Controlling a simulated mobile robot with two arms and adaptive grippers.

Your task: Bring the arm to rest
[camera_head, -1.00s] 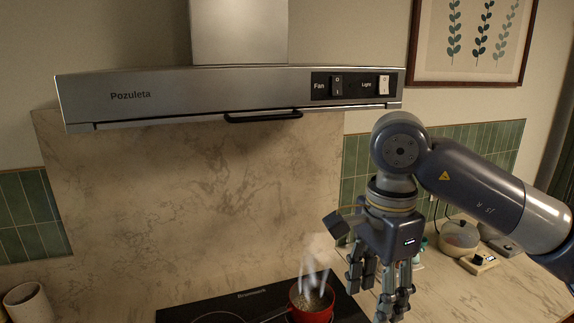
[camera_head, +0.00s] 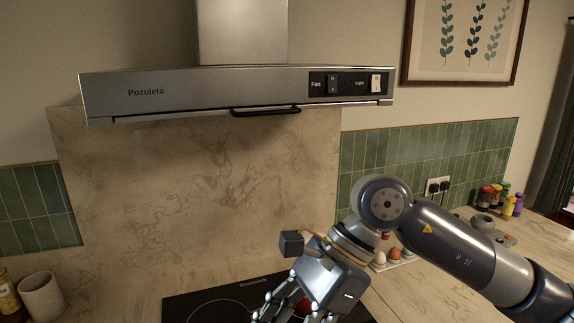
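My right arm comes in from the right, low in the picture. Its gripper (camera_head: 290,312) hangs over the front right of the black cooktop, with the fingers pointing down and to the left. The fingers look spread apart, with nothing seen between them, though their tips are near the lower picture edge. My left gripper is not in view.
A steel range hood (camera_head: 200,92) with Fan and Light switches hangs above the cooktop (camera_head: 205,300). An egg tray (camera_head: 392,263) and spice bottles (camera_head: 508,204) stand on the counter at right. A beige cup (camera_head: 41,297) stands at the left. Open counter lies at the front right.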

